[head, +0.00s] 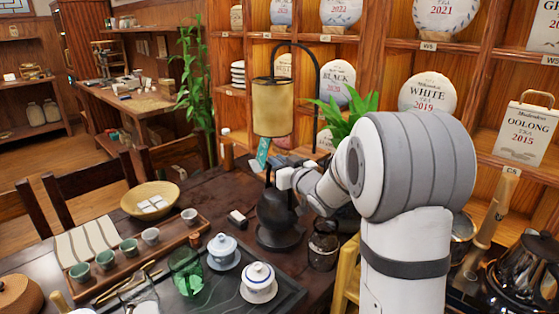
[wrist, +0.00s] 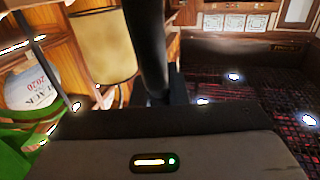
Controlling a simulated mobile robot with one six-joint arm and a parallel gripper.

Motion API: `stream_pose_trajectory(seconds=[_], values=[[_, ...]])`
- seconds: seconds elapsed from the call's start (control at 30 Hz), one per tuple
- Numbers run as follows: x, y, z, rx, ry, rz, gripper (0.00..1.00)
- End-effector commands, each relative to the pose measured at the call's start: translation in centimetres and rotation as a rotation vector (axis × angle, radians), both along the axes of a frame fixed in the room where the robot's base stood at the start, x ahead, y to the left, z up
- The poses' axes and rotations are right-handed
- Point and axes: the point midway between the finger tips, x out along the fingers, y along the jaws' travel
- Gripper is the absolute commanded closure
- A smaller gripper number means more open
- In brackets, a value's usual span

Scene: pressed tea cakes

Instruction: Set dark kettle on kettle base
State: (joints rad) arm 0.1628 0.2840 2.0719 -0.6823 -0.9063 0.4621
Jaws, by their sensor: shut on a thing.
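The dark kettle (head: 275,210) stands upright near the far right of the dark table. A round dark base (head: 281,240) shows directly under it; I cannot tell whether the two touch. My gripper (head: 275,178) is at the top of the kettle, shut on its dark upright handle part. In the wrist view a thick dark bar (wrist: 148,50) rises from the gripper, likely the kettle's handle; the fingertips and the kettle's body are hidden there.
A tan lantern (head: 272,107) hangs just above my gripper and shows close in the wrist view (wrist: 103,45). A glass jar (head: 323,248) stands right of the base. Lidded cups (head: 258,280) and a tea tray (head: 285,299) are in front. A green plant (head: 345,118) is behind.

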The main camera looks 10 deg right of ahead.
Motion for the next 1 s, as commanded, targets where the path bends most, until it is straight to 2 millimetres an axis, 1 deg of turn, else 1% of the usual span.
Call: stream_pose_trajectory(seconds=[0.2,0.4,1.0], values=[[0.0,0.1,-2.1,0.002,-0.007,0.001,1.0],[0.0,0.1,-3.4,0.001,-0.006,0.002,1.0],[0.0,0.2,-3.6,0.002,-0.007,0.003,1.0]])
